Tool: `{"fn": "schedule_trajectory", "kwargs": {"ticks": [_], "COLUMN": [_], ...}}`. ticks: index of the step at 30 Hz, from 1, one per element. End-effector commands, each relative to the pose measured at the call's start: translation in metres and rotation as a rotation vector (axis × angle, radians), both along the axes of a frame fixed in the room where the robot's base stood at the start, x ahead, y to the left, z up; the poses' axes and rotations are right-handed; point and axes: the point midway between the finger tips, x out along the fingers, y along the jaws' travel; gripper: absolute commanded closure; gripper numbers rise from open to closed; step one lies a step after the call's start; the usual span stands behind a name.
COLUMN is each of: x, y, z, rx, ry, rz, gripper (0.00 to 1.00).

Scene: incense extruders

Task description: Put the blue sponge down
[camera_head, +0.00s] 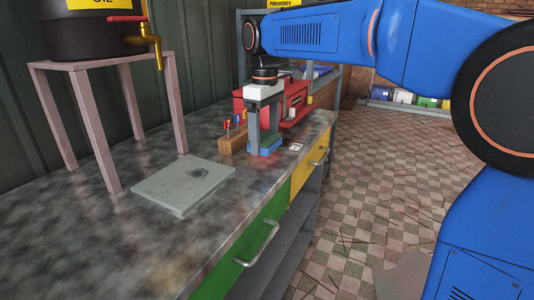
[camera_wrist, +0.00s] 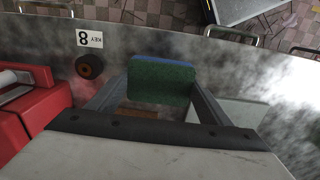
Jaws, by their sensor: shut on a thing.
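The blue sponge (camera_head: 266,150) has a green upper face and is between the fingers of my gripper (camera_head: 265,143), at the far part of the counter near its front edge. The wrist view shows the sponge's green face with a blue rim (camera_wrist: 163,78) between the two grey fingers of my gripper (camera_wrist: 157,92). My gripper is shut on it and points down. The sponge is at or very close to the counter top (camera_head: 110,235); I cannot tell whether it touches.
A wooden block with numbered tags (camera_head: 233,143) stands left of the sponge, and a red case (camera_head: 295,100) stands behind. A "KEY 8" card (camera_wrist: 89,39) lies beside a dark round piece (camera_wrist: 89,67). A grey slab (camera_head: 184,184) lies nearer, by a pink stand (camera_head: 108,150).

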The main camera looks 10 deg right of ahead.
Motion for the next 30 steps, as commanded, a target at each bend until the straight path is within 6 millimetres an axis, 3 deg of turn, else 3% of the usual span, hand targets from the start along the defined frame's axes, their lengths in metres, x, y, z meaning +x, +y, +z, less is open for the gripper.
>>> {"fn": "schedule_trajectory", "kwargs": {"ticks": [7, 14, 26, 27, 28, 30], "x": [0.0, 0.0, 0.0, 0.0, 0.0, 0.0], "y": [0.0, 0.0, 0.0, 0.0, 0.0, 0.0], "z": [-0.016, -0.045, -0.05, -0.05, -0.05, -0.05], "rx": [-0.001, 0.0, 0.0, 0.0, 0.0, 0.0], "ry": [0.001, 0.0, 0.0, 0.0, 0.0, 0.0], "rz": [0.0, 0.0, 0.0, 0.0, 0.0, 0.0], "gripper": [0.56, 0.56, 0.56, 0.18, 0.11, 0.09]}}
